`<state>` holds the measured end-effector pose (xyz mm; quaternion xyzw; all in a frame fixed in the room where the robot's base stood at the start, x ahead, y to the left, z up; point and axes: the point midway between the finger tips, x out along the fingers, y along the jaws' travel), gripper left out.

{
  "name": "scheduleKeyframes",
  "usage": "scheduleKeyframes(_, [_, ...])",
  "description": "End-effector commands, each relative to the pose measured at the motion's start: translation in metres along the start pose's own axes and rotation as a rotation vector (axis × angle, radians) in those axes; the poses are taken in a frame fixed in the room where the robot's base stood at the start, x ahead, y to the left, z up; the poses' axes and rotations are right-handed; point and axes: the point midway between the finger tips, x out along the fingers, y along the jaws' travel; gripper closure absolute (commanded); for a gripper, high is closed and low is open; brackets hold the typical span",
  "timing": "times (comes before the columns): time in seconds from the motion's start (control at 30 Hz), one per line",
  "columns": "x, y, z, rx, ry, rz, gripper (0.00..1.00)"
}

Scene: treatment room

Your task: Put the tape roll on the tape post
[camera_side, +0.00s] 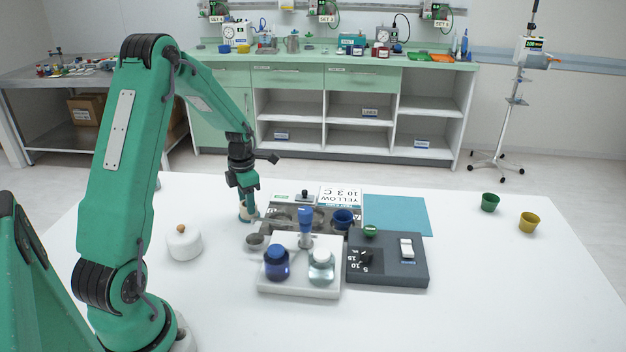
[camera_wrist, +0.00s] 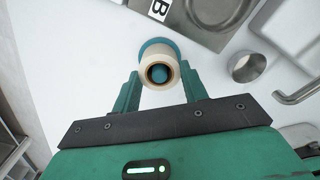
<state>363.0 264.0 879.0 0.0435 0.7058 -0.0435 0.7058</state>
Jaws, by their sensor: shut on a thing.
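The tape roll (camera_wrist: 147,76) is a cream ring with a brown core, held between the two fingers of my gripper (camera_wrist: 160,88) in the wrist view. A teal round top, seemingly the tape post (camera_wrist: 159,73), shows inside the roll's hole, and more teal shows beyond the roll's far rim. The roll looks to be around the post; I cannot tell how far down it sits. In the side view my gripper (camera_side: 246,205) points down at the table's far left, with the roll small and partly hidden at its tips.
A steel cup (camera_side: 255,241) and a metal tray (camera_side: 280,222) stand close to the right of my gripper. A white lidded pot (camera_side: 184,244) is nearer the front left. A white block with bottles (camera_side: 299,290) and a dark block (camera_side: 415,270) stand further right.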

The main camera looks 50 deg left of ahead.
Motion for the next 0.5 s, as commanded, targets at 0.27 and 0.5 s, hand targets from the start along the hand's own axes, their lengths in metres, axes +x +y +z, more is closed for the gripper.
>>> scheduleKeyframes(0.27, [0.0004, 0.0, 0.0, 0.0, 0.0, 0.0, 0.48])
scheduleKeyframes(0.5, [-0.0026, 0.0001, 0.0001, 0.0, 0.0, 0.0, 0.48])
